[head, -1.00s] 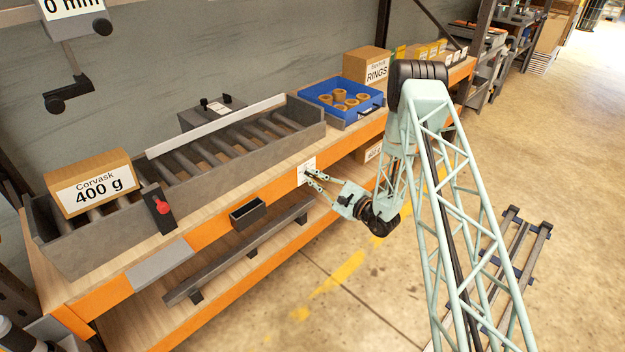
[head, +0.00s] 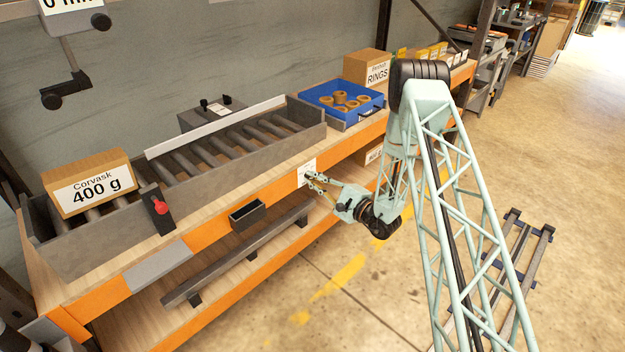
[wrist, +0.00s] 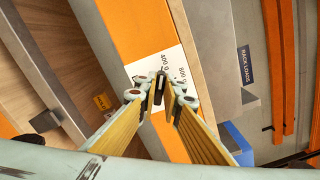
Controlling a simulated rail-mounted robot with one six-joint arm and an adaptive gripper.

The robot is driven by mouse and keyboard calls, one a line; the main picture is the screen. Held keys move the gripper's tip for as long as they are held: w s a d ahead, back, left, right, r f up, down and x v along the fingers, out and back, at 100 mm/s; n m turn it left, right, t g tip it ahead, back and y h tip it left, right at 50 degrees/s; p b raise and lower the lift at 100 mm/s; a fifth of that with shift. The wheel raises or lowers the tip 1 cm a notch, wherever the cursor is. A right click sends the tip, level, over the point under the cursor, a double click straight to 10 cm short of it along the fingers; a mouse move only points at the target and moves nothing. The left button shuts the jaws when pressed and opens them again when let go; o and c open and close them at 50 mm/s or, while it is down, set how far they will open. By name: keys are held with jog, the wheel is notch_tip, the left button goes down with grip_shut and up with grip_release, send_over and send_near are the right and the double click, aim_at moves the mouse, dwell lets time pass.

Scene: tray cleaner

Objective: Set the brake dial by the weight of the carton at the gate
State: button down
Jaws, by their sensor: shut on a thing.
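The carton (head: 92,185), marked "Corvask 400 g", sits at the left end of the roller track, by a dark plate with a red knob (head: 160,207). A white card (head: 305,172) is on the orange front beam; the wrist view shows the card (wrist: 146,66) with small turned weight marks I cannot read surely. My gripper (head: 313,180) is at this card, and in the wrist view its fingertips (wrist: 161,92) are shut on a small dark knob (wrist: 158,86) in front of it, seemingly the brake dial. The fingers hide most of the knob and its pointer.
A blue tray (head: 330,108) of brown rings stands beyond the rollers (head: 215,145). A small dark open box (head: 247,215) is on the beam left of my gripper. A lower shelf with a dark rail (head: 240,260) runs below.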

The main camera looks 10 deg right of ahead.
jog(key=c, duration=2.8)
grip_release()
jog(key=shift+v, duration=6)
